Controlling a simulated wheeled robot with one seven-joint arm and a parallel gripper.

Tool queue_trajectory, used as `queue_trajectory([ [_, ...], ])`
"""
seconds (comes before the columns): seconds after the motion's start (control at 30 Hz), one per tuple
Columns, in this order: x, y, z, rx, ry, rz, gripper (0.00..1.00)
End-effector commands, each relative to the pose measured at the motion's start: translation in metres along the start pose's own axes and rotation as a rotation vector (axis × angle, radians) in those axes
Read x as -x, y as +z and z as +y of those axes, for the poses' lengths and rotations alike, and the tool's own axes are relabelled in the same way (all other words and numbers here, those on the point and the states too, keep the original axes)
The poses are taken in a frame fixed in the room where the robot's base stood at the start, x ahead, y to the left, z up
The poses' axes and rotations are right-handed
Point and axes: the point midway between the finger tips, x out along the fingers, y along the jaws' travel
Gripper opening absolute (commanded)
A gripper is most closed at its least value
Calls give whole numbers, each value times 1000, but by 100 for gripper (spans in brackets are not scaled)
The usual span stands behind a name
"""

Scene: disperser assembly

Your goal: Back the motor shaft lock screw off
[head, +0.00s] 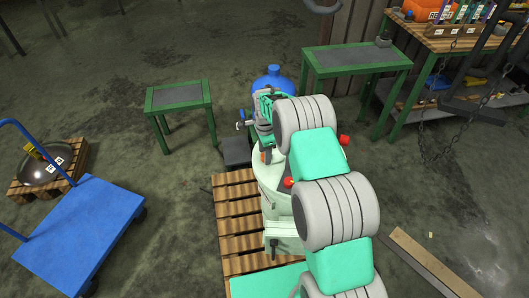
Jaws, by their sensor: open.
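The pale green disperser machine (268,172) stands on a wooden pallet, partly behind my teal and grey arm. A red knob (288,182) shows on its body beside the arm. A dark teal ribbed part (266,104) is at its top, next to my grey arm link; I cannot tell whether it belongs to the machine or to my wrist. My gripper cannot be made out; the end of the arm is hidden behind its own links. The motor shaft lock screw cannot be made out either.
A blue vessel (272,80) stands behind the machine. Green tables (180,95) (355,60) stand behind left and right. A blue cart (80,235) is at left; a loaded bench (440,45) and hanging chains are at right. The wooden pallet (237,230) lies below. Floor is open between.

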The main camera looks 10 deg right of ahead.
Motion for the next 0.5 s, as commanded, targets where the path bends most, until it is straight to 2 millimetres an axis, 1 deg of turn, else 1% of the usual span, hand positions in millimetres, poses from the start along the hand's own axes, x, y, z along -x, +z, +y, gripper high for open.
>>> queue_trajectory([
  [0.03, 0, 0, 0, 0, 0, 0, 50],
  [0.07, 0, 0, 0, 0, 0, 0, 48],
  [0.5, 0, 0, 0, 0, 0, 0, 12],
])
